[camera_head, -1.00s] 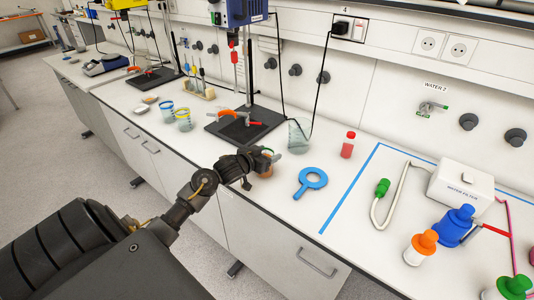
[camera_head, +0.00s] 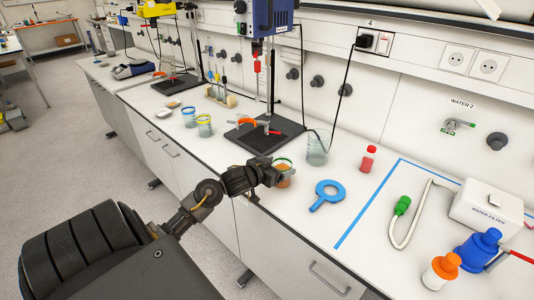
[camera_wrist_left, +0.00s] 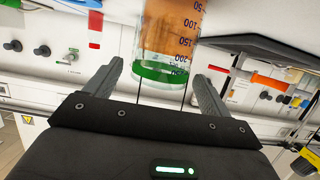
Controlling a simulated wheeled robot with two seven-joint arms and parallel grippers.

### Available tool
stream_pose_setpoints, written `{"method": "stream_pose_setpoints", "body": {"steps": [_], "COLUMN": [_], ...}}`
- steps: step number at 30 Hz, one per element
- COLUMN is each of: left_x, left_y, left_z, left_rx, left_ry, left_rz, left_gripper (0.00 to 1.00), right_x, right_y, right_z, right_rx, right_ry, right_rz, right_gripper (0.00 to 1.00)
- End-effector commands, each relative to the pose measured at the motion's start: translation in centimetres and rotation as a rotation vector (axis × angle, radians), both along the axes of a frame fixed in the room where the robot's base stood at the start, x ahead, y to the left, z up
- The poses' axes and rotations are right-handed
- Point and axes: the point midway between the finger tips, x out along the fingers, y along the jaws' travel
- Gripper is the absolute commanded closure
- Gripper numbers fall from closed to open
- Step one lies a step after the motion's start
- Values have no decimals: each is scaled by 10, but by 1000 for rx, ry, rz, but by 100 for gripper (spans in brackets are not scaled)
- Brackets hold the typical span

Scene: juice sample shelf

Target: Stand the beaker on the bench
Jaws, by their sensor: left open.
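A clear beaker with a green rim and orange contents (camera_head: 285,172) is near the front edge of the white bench (camera_head: 290,214); it looks upright on the bench, but its base is partly hidden by my gripper. My left gripper (camera_head: 271,174) is just left of it, close against it in the head view. In the left wrist view the beaker (camera_wrist_left: 170,40) shows its scale marks and green band, lying ahead of and between the spread fingers of my left gripper (camera_wrist_left: 157,72). The fingers are open, with visible gaps on both sides. My right gripper is out of view.
A black stand base (camera_head: 262,138) is behind.

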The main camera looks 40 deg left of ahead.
Motion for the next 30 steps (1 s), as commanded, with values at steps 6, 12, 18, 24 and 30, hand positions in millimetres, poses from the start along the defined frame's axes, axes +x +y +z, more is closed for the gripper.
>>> {"method": "stream_pose_setpoints", "body": {"steps": [6,12,18,24,30], "left_x": [-45,-69,-75,-75,-75], "left_y": [-1,-2,-2,-2,-2], "left_z": [12,20,23,23,23], "left_rx": [3,1,1,0,0], "left_ry": [2,2,1,1,1], "left_rz": [-2,-1,0,0,0], "left_gripper": [18,18,18,18,18], "right_x": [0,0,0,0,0], "right_y": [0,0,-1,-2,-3], "right_z": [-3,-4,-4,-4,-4], "right_rx": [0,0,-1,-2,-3], "right_ry": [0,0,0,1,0], "right_rz": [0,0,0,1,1], "right_gripper": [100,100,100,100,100]}}
